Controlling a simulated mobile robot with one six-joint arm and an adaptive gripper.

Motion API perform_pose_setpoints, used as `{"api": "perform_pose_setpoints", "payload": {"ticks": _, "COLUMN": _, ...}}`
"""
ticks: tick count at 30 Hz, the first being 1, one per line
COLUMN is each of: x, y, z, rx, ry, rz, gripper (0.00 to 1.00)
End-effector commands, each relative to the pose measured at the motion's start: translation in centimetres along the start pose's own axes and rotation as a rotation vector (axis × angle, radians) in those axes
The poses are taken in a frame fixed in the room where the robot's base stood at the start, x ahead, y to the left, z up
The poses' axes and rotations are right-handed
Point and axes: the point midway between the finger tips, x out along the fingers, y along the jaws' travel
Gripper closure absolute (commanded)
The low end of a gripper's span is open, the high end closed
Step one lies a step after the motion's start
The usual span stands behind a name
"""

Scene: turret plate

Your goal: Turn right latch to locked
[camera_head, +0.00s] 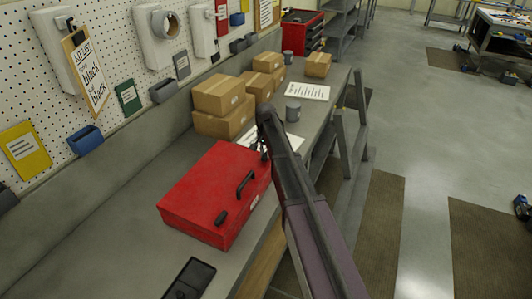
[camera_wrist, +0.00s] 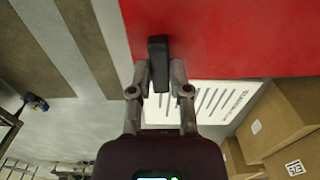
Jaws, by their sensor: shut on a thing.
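The red toolbox (camera_head: 212,190) lies on the grey workbench, with a black carry handle (camera_head: 245,184) on it. A small black latch (camera_head: 221,217) sits near its closer front corner. The right latch (camera_wrist: 158,48) is a dark bar at the box's edge in the wrist view, its length pointing along my fingers. My gripper (camera_wrist: 160,75) has its two fingers on either side of this latch and is shut on it. In the head view my arm and gripper (camera_head: 264,151) reach the box's far right corner and largely hide the right latch there.
Cardboard boxes (camera_head: 219,95) stand behind the toolbox, and a grey mug (camera_head: 293,111) and a white printed sheet (camera_head: 307,92) lie beyond it. A dark tray (camera_head: 190,278) is at the near end. The pegboard wall rises on the left; open floor lies right.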

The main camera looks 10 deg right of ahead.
Motion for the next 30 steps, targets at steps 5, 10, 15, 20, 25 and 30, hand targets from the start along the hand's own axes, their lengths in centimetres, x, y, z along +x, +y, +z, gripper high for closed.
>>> {"api": "perform_pose_setpoints", "payload": {"ticks": 5, "x": 0.05, "y": 0.19, "z": 0.18, "rx": 0.007, "ry": -0.004, "rz": 0.004, "gripper": 1.0}}
{"api": "perform_pose_setpoints", "payload": {"ticks": 10, "x": 0.05, "y": 0.19, "z": 0.18, "rx": 0.007, "ry": -0.004, "rz": 0.004, "gripper": 1.0}}
{"api": "perform_pose_setpoints", "payload": {"ticks": 15, "x": 0.05, "y": 0.17, "z": 0.15, "rx": 0.006, "ry": -0.003, "rz": 0.003, "gripper": 0.41}}
{"api": "perform_pose_setpoints", "payload": {"ticks": 20, "x": 0.03, "y": 0.11, "z": 0.09, "rx": 0.006, "ry": -0.002, "rz": 0.002, "gripper": 0.41}}
{"api": "perform_pose_setpoints", "payload": {"ticks": 25, "x": 0.02, "y": 0.07, "z": 0.04, "rx": 0.005, "ry": -0.001, "rz": 0.001, "gripper": 0.41}}
{"api": "perform_pose_setpoints", "payload": {"ticks": 30, "x": 0.01, "y": 0.05, "z": 0.03, "rx": -0.007, "ry": -0.001, "rz": 0.001, "gripper": 0.41}}
